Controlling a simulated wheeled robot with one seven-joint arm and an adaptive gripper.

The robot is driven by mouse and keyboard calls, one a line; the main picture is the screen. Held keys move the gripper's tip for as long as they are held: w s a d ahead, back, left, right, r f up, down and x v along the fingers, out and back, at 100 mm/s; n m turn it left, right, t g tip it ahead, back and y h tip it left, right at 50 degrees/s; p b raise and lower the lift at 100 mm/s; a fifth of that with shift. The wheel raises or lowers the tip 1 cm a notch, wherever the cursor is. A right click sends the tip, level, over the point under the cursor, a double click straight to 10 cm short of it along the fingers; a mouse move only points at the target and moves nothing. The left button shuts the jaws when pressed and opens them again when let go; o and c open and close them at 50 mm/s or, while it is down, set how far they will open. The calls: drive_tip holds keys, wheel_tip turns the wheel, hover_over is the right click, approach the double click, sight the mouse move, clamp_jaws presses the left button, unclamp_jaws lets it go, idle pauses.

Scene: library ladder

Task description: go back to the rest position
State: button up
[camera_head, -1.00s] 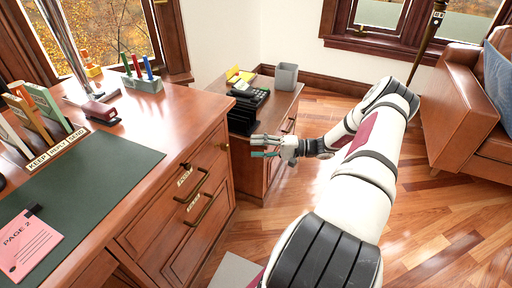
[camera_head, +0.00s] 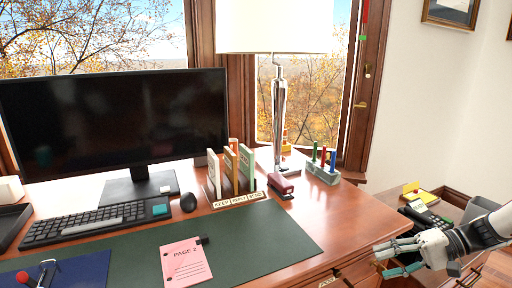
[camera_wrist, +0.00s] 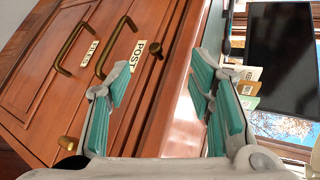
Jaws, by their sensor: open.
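My gripper (camera_head: 397,258) is at the lower right of the head view, just off the right end of the wooden desk (camera_head: 345,215). Its fingers point left toward the desk. In the wrist view the gripper (camera_wrist: 160,100) is open, with two teal-padded fingers apart and nothing between them. Beyond the fingers are the desk's drawer fronts, with one drawer labelled POST (camera_wrist: 132,58). I cannot tell the exact gap between the fingers and the desk.
The desk holds a monitor (camera_head: 110,122), keyboard (camera_head: 95,222), lamp (camera_head: 279,110), file sorter (camera_head: 232,175), red stapler (camera_head: 281,185), pen holder (camera_head: 322,172) and a pink page (camera_head: 185,262). A low cabinet with a telephone (camera_head: 425,213) stands behind my arm at the right.

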drive_tip(key=s+a+r+n+g+h, duration=0.3)
drive_tip(key=s+a+r+g+h, duration=0.3)
drive_tip(key=s+a+r, duration=0.75)
drive_tip(key=s+a+r+t+h, duration=0.1)
drive_tip(key=s+a+t+h, duration=0.15)
drive_tip(key=s, duration=0.55)
drive_tip(key=s+a+r+t+h, duration=0.15)
drive_tip(key=s+h, duration=0.25)
drive_tip(key=s, duration=0.4)
wheel_tip(320, 180, up, 23)
drive_tip(key=n+t+p, duration=0.1)
drive_tip(key=t+p, duration=0.2)
drive_tip(key=p, duration=1.7)
drive_tip(key=shift+f, duration=0.2)
